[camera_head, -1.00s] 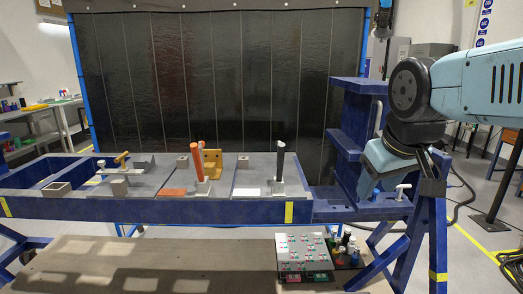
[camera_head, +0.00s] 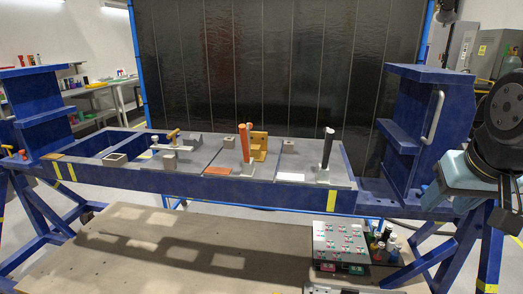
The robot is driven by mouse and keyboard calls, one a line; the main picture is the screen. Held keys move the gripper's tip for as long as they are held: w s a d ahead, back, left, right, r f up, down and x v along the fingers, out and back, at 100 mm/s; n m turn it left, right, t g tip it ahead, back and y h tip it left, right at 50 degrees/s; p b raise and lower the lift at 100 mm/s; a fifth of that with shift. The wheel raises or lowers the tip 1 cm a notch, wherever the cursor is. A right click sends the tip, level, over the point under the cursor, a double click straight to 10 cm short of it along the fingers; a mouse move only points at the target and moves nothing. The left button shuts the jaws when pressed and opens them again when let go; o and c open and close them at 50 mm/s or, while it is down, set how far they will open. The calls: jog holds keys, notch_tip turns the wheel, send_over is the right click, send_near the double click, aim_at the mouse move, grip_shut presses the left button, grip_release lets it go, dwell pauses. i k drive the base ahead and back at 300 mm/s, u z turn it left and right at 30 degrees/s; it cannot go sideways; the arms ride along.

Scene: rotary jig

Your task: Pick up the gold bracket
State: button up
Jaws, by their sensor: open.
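The gold bracket (camera_head: 259,146) stands upright on the grey deck of the blue jig, near the middle of the picture. An upright orange cylinder (camera_head: 245,142) on a grey base stands just left of and in front of it and hides part of it. My gripper (camera_head: 507,219) is a dark shape at the lower right, under my light blue wrist, partly cut by the picture edge. It is open and far to the right of the bracket, with no contact. Its fingertips are hard to make out.
A black upright cylinder (camera_head: 328,147) stands on the deck right of the bracket. Small grey blocks (camera_head: 288,146) stand nearby. A tall blue end frame (camera_head: 418,130) rises between the bracket and my arm. A button panel (camera_head: 340,241) sits low in front.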

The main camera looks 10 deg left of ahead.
aim_at(259, 141)
jog(key=u, duration=0.65)
jog(key=i, duration=0.15)
jog(key=z, duration=2.65)
jog(key=k, duration=1.5)
jog(key=u, duration=2.05)
